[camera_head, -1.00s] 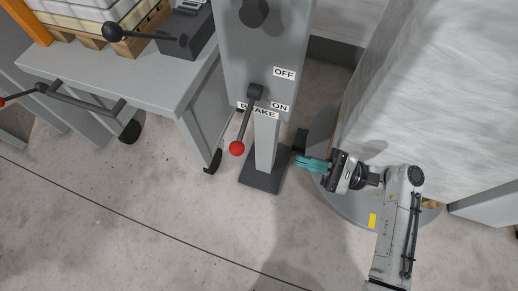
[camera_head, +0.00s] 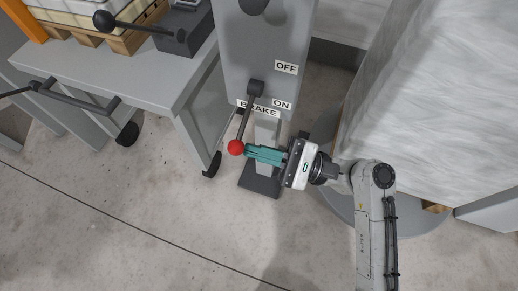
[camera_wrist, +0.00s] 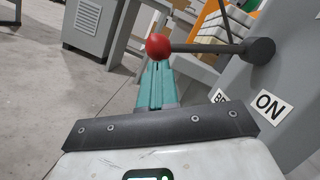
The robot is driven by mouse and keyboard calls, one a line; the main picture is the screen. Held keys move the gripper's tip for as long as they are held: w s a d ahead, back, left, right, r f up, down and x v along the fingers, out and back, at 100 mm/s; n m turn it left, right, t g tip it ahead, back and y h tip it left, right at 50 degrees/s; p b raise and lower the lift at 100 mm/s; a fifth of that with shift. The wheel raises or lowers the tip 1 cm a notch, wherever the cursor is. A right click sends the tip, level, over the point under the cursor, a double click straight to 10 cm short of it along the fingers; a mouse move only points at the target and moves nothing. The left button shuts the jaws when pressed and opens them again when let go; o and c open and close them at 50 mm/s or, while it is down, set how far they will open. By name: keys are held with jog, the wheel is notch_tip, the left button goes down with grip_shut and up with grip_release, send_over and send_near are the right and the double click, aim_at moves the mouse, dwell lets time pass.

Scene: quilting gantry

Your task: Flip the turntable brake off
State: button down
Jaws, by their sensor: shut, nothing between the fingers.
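The brake lever (camera_head: 246,112) is a dark rod with a red ball knob (camera_head: 236,148), hanging down from a dark hub on a grey post panel (camera_head: 263,50). It points down and slightly left, by the ON label (camera_head: 281,105) and the BRAKE label; the OFF label (camera_head: 286,67) sits higher. My gripper (camera_head: 249,153) has teal fingers, shut and empty, with the tips right beside the red knob. In the wrist view the knob (camera_wrist: 159,46) sits just beyond the fingertips (camera_wrist: 156,66); I cannot tell whether they touch. The lever rod (camera_wrist: 210,48) runs right to its hub.
A grey cart (camera_head: 130,70) with a black-knobbed handle stands left of the post. A wrapped pallet load (camera_head: 440,90) stands on the round turntable (camera_head: 405,222) at right. The floor in front is clear.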

jog(key=shift+r+p, duration=0.15)
jog(key=shift+p, duration=0.2)
jog(key=shift+s+r+m+p, duration=0.2)
jog(key=shift+m+p, duration=0.1)
jog(key=shift+p, duration=0.3)
jog(key=shift+r+p, duration=0.1)
jog(key=shift+p, duration=0.25)
notch_tip(320, 180, up, 10)
jog(key=s+m+t+h+p, duration=0.1)
jog(key=m+t+p, duration=0.5)
jog(key=m+p, duration=0.8)
jog(key=p, duration=1.3)
jog(key=shift+s+a+r+h, duration=0.2)
jog(key=shift+s+a+h, duration=0.1)
jog(key=shift+a, duration=0.1)
jog(key=shift+w+m, duration=0.1)
jog(key=shift+m, duration=0.2)
